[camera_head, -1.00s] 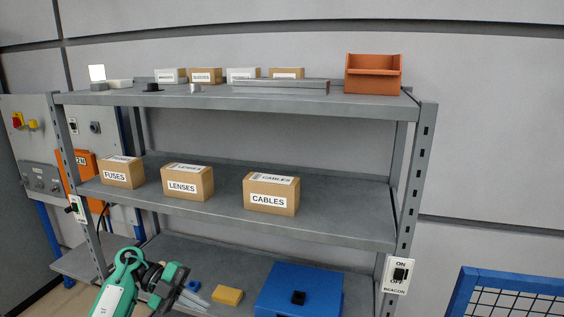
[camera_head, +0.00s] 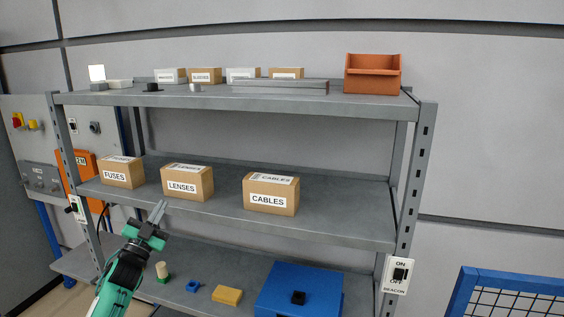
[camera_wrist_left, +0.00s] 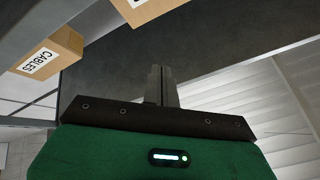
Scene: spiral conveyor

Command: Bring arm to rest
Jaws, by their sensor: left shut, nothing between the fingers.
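My left gripper (camera_head: 157,213) comes in from the lower left of the head view, with its green and dark arm below it. Its fingers are shut with nothing between them, and point up in front of the middle shelf, below the LENSES box (camera_head: 187,182). In the left wrist view the closed fingers (camera_wrist_left: 161,86) stand upright together. The CABLES box (camera_wrist_left: 48,61) is at the upper left there. My right gripper is not in view.
The FUSES box (camera_head: 121,173) and CABLES box (camera_head: 271,193) share the middle shelf (camera_head: 345,222). The lower shelf holds a blue case (camera_head: 300,286), a yellow block (camera_head: 227,295) and a small blue part (camera_head: 193,286). A BEACON switch (camera_head: 400,274) is on the right post.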

